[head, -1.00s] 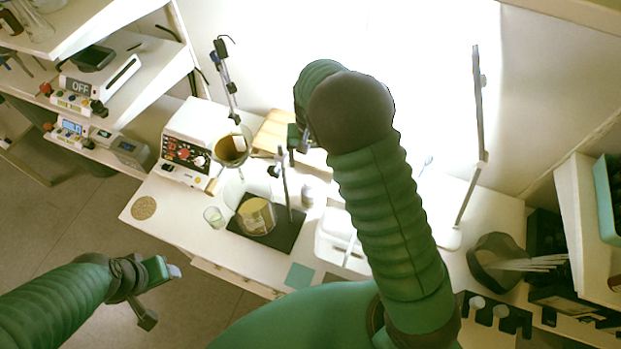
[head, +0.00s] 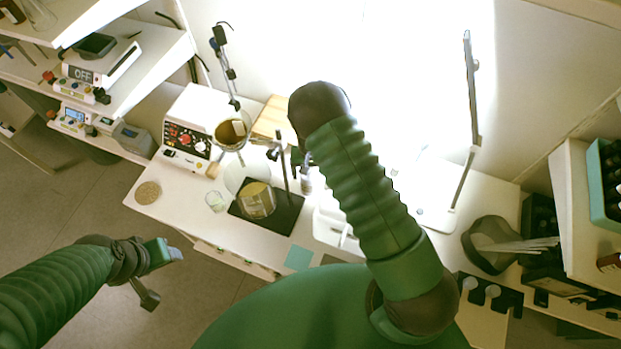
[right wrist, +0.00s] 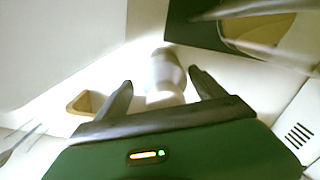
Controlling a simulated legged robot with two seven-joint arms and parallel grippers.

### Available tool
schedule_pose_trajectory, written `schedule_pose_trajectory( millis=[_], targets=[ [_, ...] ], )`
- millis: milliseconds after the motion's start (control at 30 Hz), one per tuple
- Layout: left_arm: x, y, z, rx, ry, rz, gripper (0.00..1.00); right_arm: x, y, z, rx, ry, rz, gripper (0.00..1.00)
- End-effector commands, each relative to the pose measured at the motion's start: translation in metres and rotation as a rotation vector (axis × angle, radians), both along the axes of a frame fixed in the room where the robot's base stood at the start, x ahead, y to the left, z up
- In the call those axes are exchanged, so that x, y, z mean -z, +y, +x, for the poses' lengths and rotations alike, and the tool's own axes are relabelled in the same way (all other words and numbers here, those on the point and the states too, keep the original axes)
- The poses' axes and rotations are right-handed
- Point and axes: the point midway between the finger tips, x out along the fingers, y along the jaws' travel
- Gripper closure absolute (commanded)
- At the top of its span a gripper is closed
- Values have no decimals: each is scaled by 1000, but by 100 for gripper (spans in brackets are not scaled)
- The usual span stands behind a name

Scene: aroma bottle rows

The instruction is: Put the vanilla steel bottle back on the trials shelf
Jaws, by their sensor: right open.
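In the right wrist view a pale, shiny bottle (right wrist: 165,76) stands just beyond and between the fingertips of my open right gripper (right wrist: 158,88); the fingers do not visibly close on it. Its label is washed out by light, so I cannot read a scent. In the head view the bottle (head: 306,184) shows small on the bench, below my right gripper (head: 298,160), which my arm partly hides. My left gripper (head: 168,254) hangs over the floor at lower left, away from the bench; its jaw opening is unclear. I see no readable sign naming the trials shelf.
A white tub (head: 330,228) is close in front. At right, a shelf (head: 572,210) carries a teal crate (head: 597,190) with dark bottles.

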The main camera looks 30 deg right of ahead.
Motion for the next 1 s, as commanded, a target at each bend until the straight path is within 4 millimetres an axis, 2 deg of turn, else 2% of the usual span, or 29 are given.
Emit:
schedule_pose_trajectory(
  millis=[67,633,700,867,1000],
  targets=[
    [0,0,0,0,0,0,42,0,1,0,-1,0,-1,22],
    [0,0,0,0,0,0,42,0,0,0,0,0,1,97],
    [0,0,0,0,0,0,42,0,0,0,0,0,0,100],
    [1,0,0,0,0,0,42,-1,0,0,0,0,0,100],
    [4,0,0,-1,0,0,42,-18,0,1,-1,-4,0,100]
  ],
)
